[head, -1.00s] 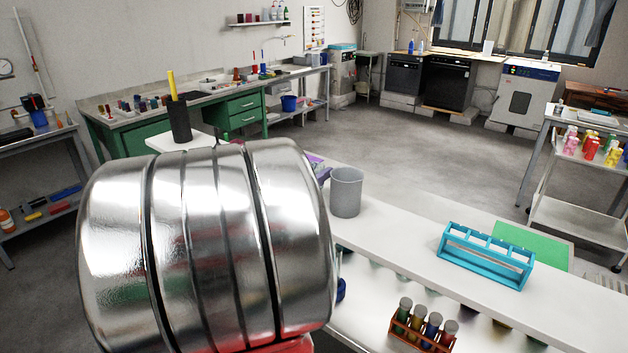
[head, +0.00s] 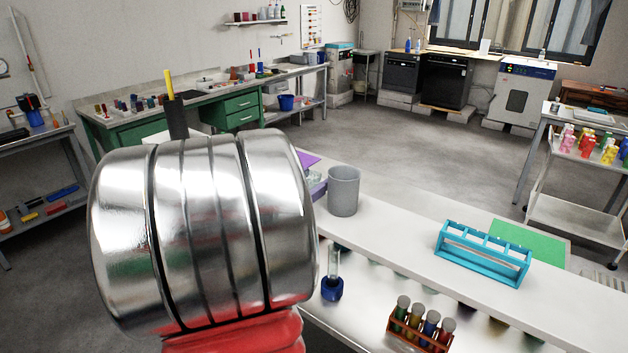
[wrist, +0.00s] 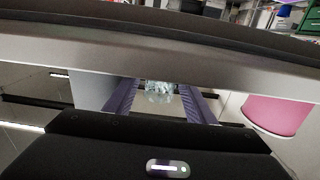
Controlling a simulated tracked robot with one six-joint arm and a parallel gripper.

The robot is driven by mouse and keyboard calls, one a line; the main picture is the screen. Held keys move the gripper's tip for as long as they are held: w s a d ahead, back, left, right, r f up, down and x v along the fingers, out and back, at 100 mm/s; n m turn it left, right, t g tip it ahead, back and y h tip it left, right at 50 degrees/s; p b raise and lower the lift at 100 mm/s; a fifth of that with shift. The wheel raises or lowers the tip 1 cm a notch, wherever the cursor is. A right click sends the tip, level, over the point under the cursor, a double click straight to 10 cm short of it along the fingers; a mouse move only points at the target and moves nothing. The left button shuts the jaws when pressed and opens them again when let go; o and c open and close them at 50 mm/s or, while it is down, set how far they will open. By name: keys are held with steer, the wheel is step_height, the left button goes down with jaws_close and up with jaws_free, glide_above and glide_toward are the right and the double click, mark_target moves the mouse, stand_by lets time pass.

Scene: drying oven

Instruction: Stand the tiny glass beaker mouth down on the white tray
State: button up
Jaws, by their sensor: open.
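I cannot make out the white tray.
A pink cup (wrist: 276,115) shows at right.

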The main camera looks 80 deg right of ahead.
steer(key=shift+r, duration=0.1)
steer(key=shift+w+a, duration=0.25)
steer(key=shift+a, duration=0.2)
steer(key=v, duration=1.1)
stand_by(0.3)
steer(key=shift+w, duration=0.15)
